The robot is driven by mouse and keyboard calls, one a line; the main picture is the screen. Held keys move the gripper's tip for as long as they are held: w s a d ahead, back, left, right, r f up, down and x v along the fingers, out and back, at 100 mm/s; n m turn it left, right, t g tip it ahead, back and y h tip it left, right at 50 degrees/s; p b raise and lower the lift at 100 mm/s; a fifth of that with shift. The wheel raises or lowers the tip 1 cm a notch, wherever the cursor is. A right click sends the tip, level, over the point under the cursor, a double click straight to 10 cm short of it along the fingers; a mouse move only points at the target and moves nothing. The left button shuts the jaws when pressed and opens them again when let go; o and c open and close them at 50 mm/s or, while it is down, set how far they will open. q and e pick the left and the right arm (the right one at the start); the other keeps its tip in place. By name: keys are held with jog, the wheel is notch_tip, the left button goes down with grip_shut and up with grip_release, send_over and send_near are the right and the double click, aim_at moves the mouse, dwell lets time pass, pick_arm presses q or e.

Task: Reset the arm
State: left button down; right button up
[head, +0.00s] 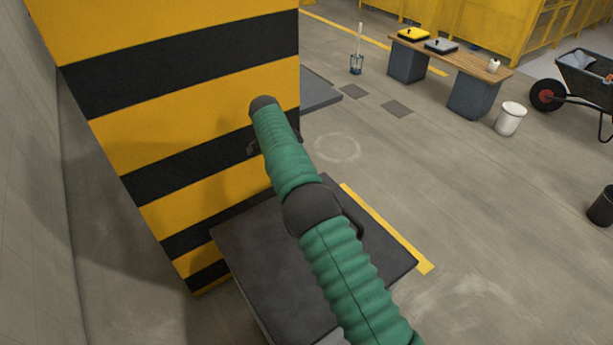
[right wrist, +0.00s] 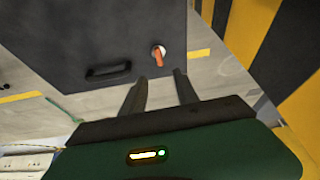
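My right arm, ribbed green with dark joints, reaches in from the lower right of the head view towards the striped pillar. Its gripper cannot be made out clearly there. In the right wrist view my right gripper (right wrist: 160,80) shows two dark fingers standing apart with nothing between them. Beyond the fingertips is a dark grey panel (right wrist: 85,45) with a black handle (right wrist: 95,74) and an orange knob (right wrist: 158,58). The knob appears apart from the fingers. My left gripper is not in view.
A yellow and black pillar (head: 200,105) stands close at left. A dark-topped box (head: 265,265) lies below my arm. A wooden bench (head: 455,60), a white bucket (head: 510,118) and a wheelbarrow (head: 585,75) stand at the back right. The floor at right is mostly clear.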

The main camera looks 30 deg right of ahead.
jog(key=v, duration=0.2)
jog(key=shift+a+r, duration=0.1)
jog(key=shift+r, duration=0.15)
jog(key=s+a+n+y+p, duration=0.1)
jog(key=s+a+n, duration=0.3)
jog(key=s, duration=0.6)
jog(key=s+a+f+n+t+y+p, duration=0.1)
jog(key=s+a+n, duration=0.4)
jog(key=s, duration=0.6)
jog(key=s+a+f+n+t+y+p, duration=0.1)
jog(key=s+a+n, duration=0.4)
jog(key=s, duration=0.5)
jog(key=n+y+p, duration=0.1)
jog(key=n+p, duration=0.1)
jog(key=shift+s+a+n, duration=0.25)
jog(key=shift+s+n, duration=0.05)
